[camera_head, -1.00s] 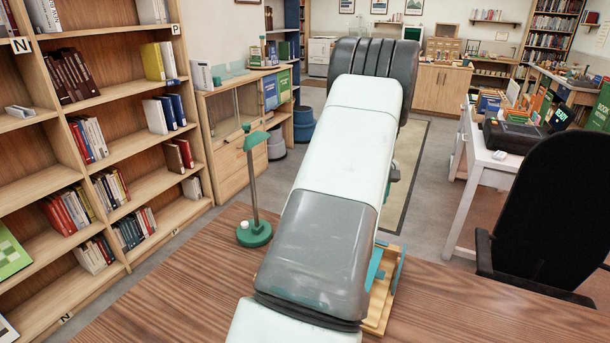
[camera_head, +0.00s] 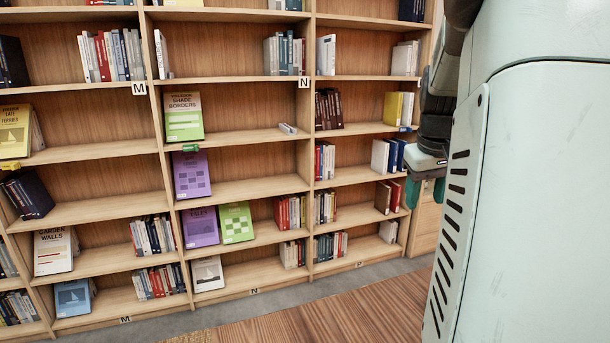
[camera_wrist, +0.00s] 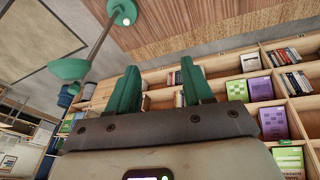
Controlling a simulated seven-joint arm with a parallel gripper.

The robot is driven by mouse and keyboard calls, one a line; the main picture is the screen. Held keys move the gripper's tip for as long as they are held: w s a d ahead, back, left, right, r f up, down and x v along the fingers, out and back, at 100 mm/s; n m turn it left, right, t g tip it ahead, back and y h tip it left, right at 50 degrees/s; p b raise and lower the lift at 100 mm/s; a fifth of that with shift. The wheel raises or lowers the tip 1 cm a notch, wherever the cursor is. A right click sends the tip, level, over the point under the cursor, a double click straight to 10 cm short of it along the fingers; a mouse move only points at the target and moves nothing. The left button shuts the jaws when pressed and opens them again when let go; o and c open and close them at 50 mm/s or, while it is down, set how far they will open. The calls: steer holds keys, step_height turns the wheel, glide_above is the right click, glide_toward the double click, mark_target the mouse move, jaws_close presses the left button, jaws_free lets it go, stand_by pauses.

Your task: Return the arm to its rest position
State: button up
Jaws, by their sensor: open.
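My gripper (camera_wrist: 157,88) shows in the wrist view with its two green fingers apart and nothing between them.
A tall bookshelf (camera_head: 235,138) with several books spans the head view. A wooden table top (camera_head: 330,312) lies at the bottom, clear where it shows. A green lamp (camera_wrist: 70,68) shows at the upper left of the wrist view, near the fingers.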

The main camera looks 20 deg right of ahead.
steer(key=s+a+r+n+t+y, duration=0.1)
steer(key=s+a+r+n, duration=0.1)
steer(key=a, duration=0.8)
steer(key=s+a+r+n+t, duration=0.1)
steer(key=a+r, duration=0.1)
steer(key=a, duration=0.7)
steer(key=s+a+r+n+t+y, duration=0.1)
steer(key=s+a+r+n+t, duration=0.15)
steer(key=a, duration=0.75)
steer(key=s+a+f+m+g, duration=0.1)
steer(key=s+f+m, duration=0.1)
steer(key=s, duration=0.9)
steer(key=shift+a+f+g, duration=0.3)
steer(key=shift+f+g, duration=0.05)
steer(key=shift+f, duration=0.45)
steer(key=shift+m, duration=0.25)
